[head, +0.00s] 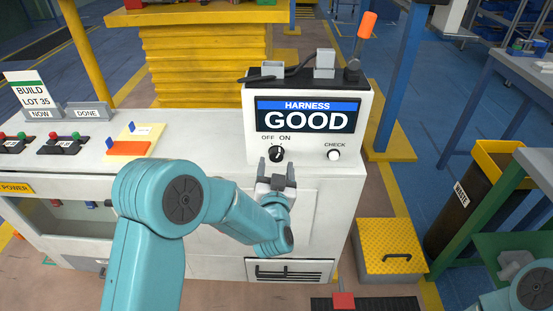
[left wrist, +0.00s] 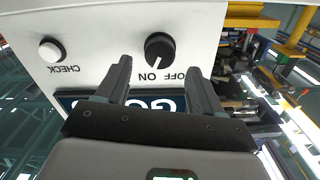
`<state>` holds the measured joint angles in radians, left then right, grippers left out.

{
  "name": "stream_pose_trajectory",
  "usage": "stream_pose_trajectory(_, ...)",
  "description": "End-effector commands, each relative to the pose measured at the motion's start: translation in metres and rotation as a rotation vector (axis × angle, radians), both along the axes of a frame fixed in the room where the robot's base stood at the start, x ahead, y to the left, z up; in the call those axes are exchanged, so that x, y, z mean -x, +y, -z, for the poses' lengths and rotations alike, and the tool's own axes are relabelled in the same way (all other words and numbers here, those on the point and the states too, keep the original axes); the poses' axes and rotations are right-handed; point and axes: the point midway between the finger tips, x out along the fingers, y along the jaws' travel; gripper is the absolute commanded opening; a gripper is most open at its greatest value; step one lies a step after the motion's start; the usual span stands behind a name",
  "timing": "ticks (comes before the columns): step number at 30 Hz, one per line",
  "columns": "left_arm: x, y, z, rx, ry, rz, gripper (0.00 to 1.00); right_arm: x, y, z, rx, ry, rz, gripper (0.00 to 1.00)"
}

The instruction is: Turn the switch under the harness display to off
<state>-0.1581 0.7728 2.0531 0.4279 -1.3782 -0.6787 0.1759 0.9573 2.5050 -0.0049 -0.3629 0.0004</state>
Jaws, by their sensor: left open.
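The black round switch (head: 276,153) sits under the harness display (head: 306,117), which reads "HARNESS GOOD". OFF and ON are printed above it, and its white mark appears to point towards ON. In the left wrist view, upside down, the switch (left wrist: 159,46) shows between and beyond my fingertips, its mark towards the ON label. My left gripper (head: 277,164) is open and empty in front of the panel, just below the switch, a finger to each side. It does not appear to touch the switch. My right gripper is out of view.
A white CHECK button (head: 334,155) is right of the switch. The display box stands on a white bench (head: 200,125) with a BUILD LOT 35 sign (head: 28,91) at left. A yellow step (head: 390,248) and a WASTE bin (head: 462,205) stand at right.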

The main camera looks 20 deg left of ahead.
Motion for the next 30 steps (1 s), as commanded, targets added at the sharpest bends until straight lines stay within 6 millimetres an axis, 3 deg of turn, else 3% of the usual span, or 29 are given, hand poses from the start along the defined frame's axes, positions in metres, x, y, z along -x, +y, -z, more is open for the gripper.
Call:
stream_pose_trajectory(6, -0.026, 0.006, 0.0, 0.0, 0.0, 0.0, 0.67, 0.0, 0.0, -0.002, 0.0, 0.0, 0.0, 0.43)
stream_pose_trajectory(16, -0.03, 0.007, 0.001, -0.001, 0.001, 0.001, 0.67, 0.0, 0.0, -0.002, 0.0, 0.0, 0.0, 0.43)
stream_pose_trajectory(17, -0.03, 0.007, 0.001, -0.001, 0.001, 0.001, 0.6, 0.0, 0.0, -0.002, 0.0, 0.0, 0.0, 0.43)
stream_pose_trajectory(21, -0.03, 0.007, 0.001, 0.0, 0.001, 0.0, 0.15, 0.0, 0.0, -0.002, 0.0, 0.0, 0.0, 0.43)
stream_pose_trajectory(22, -0.03, 0.007, 0.0, 0.0, 0.001, 0.0, 0.11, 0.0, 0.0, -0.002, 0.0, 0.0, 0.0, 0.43)
stream_pose_trajectory(30, -0.03, 0.007, 0.002, 0.021, -0.007, 0.0, 0.11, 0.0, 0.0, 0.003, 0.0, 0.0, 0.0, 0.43)
